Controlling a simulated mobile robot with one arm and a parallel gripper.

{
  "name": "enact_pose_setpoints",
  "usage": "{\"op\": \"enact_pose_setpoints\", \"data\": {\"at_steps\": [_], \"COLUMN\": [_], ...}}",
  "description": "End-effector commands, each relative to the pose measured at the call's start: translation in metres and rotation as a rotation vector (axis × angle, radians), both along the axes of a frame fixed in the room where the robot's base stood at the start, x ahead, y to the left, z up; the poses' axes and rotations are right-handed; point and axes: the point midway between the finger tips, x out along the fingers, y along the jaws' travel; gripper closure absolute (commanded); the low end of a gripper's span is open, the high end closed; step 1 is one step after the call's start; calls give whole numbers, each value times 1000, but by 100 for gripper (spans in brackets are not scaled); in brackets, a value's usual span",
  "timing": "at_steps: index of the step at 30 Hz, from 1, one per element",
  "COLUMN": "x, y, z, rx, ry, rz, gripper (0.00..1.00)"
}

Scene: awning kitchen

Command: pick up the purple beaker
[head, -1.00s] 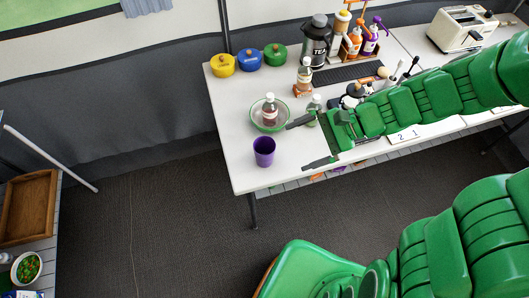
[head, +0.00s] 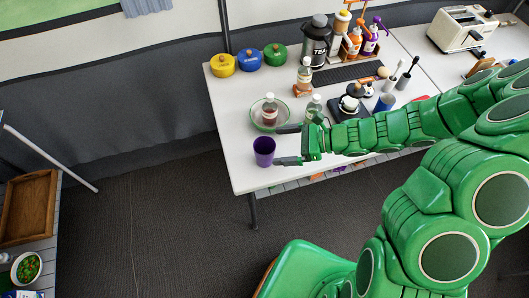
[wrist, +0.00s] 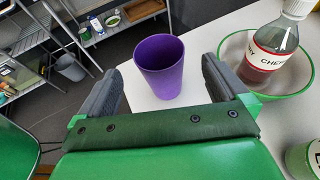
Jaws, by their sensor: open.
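The purple beaker (head: 264,151) stands upright near the left front part of the white table (head: 240,176). In the wrist view the beaker (wrist: 159,66) is ahead of my gripper and between the lines of its two fingers. My gripper (head: 281,146) is open and empty, with its fingers pointing left at the beaker. In the wrist view the dark fingers (wrist: 158,82) lie to either side of the beaker's lower part, with a gap on each side. The beaker's mouth is open at the top.
Another clear bottle (head: 314,106) stands close behind my gripper. Yellow, blue and green pots (head: 249,61) line the back. The table's front-left edge is close.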

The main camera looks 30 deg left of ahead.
Motion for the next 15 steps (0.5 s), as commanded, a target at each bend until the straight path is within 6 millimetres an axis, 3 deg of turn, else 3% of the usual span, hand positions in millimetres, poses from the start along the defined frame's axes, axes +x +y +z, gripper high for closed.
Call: {"op": "enact_pose_setpoints", "data": {"at_steps": [15], "x": [-11], "y": [26], "z": [-11], "rx": [1], "ry": [5], "rz": [0], "gripper": [0]}}
